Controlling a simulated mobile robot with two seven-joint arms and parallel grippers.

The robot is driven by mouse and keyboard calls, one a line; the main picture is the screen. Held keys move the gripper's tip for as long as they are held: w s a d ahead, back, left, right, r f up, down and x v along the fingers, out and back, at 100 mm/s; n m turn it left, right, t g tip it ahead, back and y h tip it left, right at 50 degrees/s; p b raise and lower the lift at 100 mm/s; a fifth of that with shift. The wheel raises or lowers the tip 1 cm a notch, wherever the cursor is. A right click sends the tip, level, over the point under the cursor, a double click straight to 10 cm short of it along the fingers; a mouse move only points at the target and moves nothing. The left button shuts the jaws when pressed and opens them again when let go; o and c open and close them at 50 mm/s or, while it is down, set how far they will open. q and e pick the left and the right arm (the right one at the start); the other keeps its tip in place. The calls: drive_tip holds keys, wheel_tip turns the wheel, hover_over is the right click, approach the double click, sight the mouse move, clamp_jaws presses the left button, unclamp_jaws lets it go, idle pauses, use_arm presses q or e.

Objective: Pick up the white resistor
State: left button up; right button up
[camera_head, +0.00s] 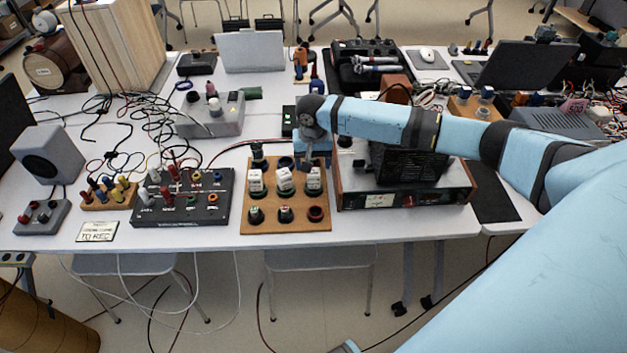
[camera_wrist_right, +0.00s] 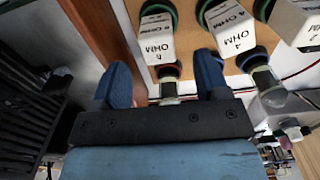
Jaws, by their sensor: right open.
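Three white resistors stand in a row on a wooden board (camera_head: 300,212): a left one (camera_head: 256,183), a middle one (camera_head: 285,181) and a right one (camera_head: 314,181). In the right wrist view the nearest white resistor (camera_wrist_right: 157,38), marked OHM, lies just beyond the fingertips and roughly between them. Another resistor marked 4 OHM (camera_wrist_right: 229,30) is beside it, and a third (camera_wrist_right: 297,22) is at the right edge. My right gripper (camera_head: 312,163) is over the back right of the board; its two blue fingers are apart and empty (camera_wrist_right: 163,78). My left gripper is out of view.
A wood-sided amplifier (camera_head: 405,196) stands close to the board's right. A black terminal box (camera_head: 180,205) with coloured plugs is on its left. Coloured sockets (camera_head: 285,213) line the board's front. Loose cables lie at the left.

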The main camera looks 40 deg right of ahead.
sight(313, 171)
wheel_tip(313, 171, down, 6)
drive_tip(key=shift+s+f, duration=0.15)
drive_tip(key=shift+f, duration=0.1)
drive_tip(key=c, duration=1)
